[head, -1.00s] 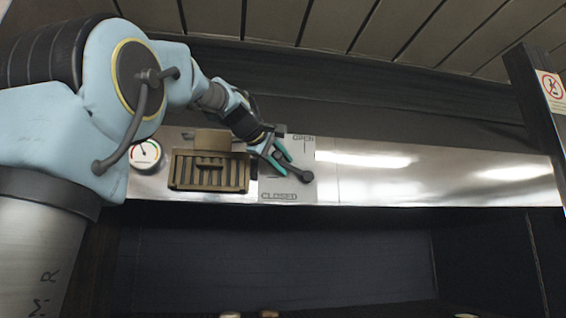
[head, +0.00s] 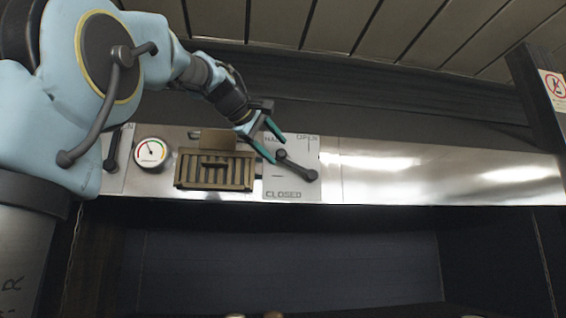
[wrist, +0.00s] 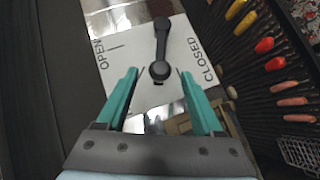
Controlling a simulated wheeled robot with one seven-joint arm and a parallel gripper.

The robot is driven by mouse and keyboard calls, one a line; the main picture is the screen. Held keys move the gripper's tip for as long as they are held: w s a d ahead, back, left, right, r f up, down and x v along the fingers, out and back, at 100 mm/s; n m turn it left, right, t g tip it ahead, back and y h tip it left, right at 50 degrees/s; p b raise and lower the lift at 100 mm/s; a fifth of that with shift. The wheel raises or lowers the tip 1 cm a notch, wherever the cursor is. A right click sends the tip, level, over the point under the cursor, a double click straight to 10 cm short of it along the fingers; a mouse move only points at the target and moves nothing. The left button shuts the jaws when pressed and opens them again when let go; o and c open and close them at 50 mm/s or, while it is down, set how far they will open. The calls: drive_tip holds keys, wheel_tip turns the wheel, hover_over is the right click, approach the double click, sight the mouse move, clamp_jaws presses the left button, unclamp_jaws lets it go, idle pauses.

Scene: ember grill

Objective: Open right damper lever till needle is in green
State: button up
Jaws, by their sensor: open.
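The right damper lever (head: 298,166) is a dark bar on a pale plate (head: 290,190) marked OPEN at the top and CLOSED at the bottom. It points right and slightly down, between the two marks. In the wrist view the lever (wrist: 161,42) points away from me, its pivot hub near the line between my fingertips. My gripper (head: 274,145) is open, its teal fingers at the hub's upper left; they also show in the wrist view (wrist: 158,75), with nothing gripped. The round gauge (head: 150,153) has a needle pointing up and slightly left; its exact colour band is too small to tell.
A slatted brass vent box (head: 214,170) sits left of the plate, below my gripper. Another lever (head: 113,150) stands left of the gauge, beside my arm. The steel panel (head: 430,178) to the right is bare. The wrist view shows colourful food pieces (wrist: 264,45) at right.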

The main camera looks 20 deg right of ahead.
drive_tip(key=v, duration=0.4)
idle(0.6)
